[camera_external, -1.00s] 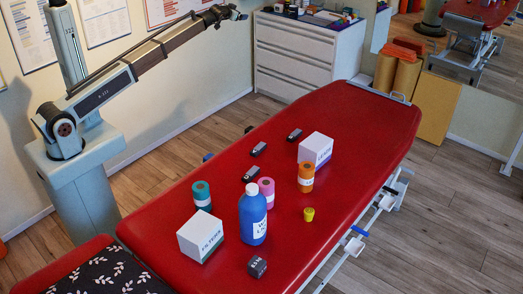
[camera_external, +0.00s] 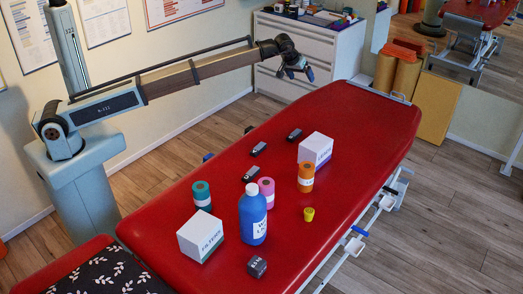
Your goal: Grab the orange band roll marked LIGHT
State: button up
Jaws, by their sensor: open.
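An orange band roll (camera_external: 306,172) with a white label stands upright on the red treatment table (camera_external: 360,130). Its label is too small to read. A white box stands just behind it, close to it. My gripper (camera_external: 297,74) is open and empty, in the air above the far left side of the table. It is well above and behind the orange roll, with nothing near its fingers.
A pink roll (camera_external: 266,187), a teal roll (camera_external: 202,191), a blue bottle (camera_external: 252,221), a white box (camera_external: 315,149), a FILTERS box (camera_external: 201,240), a yellow item (camera_external: 309,214) and several dark items share the table. The table's far end is clear.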

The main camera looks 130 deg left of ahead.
jog(key=w+d+f+h, duration=0.2)
jog(key=w+d, duration=0.6)
jog(key=w+d+f+h, duration=0.2)
jog(key=w+d+f, duration=0.1)
jog(key=w+d, duration=0.5)
jog(key=g+h, duration=0.1)
jog(key=h, duration=0.1)
send_near(306, 175)
jog(key=s+a, duration=0.1)
jog(key=a+r, duration=0.1)
jog(key=a, duration=0.1)
jog(key=shift+s, duration=0.4)
jog(key=f, duration=1.3)
jog(key=shift+w+d+f, duration=0.1)
jog(key=shift+w+f, duration=0.1)
jog(key=shift+f, duration=0.15)
jog(key=c, duration=1.2)
jog(key=shift+c, duration=0.7)
jog(key=shift+r, duration=0.15)
